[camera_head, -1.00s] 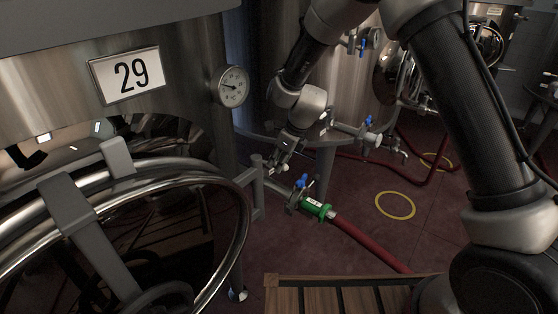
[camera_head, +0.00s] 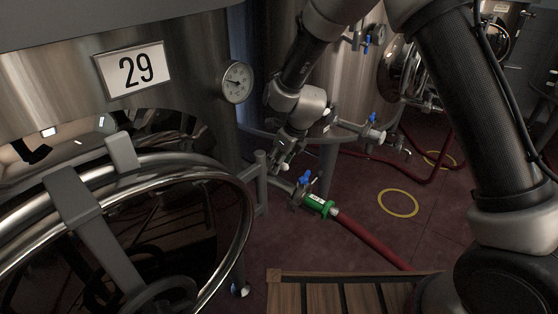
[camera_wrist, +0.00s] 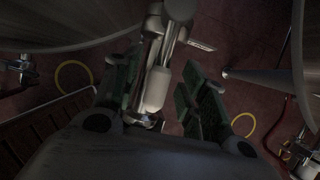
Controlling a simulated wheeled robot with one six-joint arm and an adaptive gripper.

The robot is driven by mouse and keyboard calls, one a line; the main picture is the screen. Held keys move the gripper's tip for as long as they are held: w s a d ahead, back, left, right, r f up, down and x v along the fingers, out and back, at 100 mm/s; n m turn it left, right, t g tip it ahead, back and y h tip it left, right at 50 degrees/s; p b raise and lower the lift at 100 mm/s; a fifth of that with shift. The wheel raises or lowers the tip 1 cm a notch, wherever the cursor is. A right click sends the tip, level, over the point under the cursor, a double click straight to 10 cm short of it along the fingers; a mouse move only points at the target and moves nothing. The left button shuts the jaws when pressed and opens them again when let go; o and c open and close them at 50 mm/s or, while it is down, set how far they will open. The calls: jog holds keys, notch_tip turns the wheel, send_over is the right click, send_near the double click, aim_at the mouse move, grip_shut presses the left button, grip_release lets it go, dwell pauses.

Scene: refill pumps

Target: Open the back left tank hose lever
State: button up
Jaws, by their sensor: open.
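A blue hose lever (camera_head: 304,178) sits on a metal valve low beside tank 29 in the head view. A green coupling (camera_head: 318,205) joins this valve to a red hose (camera_head: 370,240). My gripper (camera_head: 283,163) hangs just up and left of this lever, apart from it in the picture. In the wrist view my gripper (camera_wrist: 163,92) is open, its dark green fingers spread on either side of a pale metal pipe fitting (camera_wrist: 158,85). I cannot tell whether the fingers touch it. No blue lever shows clearly in the wrist view.
Tank 29 (camera_head: 60,90) with a gauge (camera_head: 236,82) fills the left. A second tank (camera_head: 345,85) behind has another valve with a blue lever (camera_head: 372,118). A slatted wooden platform (camera_head: 350,277) lies at the bottom. Floor around the yellow ring (camera_head: 398,203) is clear.

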jog(key=v, duration=1.2)
jog(key=s+d+f+n+g+h, duration=0.15)
jog(key=s+d+n, duration=0.4)
jog(key=n, duration=0.75)
jog(key=s+d+r+n+t, duration=0.1)
jog(key=s+d+r+n, duration=0.3)
jog(key=d, duration=0.5)
jog(key=s+d+r+n+t+h, duration=0.1)
jog(key=s+d+r+n, duration=0.3)
jog(key=s+d+r, duration=0.4)
jog(key=s+d+r+n+t+h, duration=0.1)
jog(key=s+d+r+n, duration=0.3)
jog(key=s+d, duration=0.5)
jog(key=d+r, duration=0.1)
jog(key=d, duration=0.2)
jog(key=shift+s+r, duration=0.25)
jog(key=shift+r, duration=0.15)
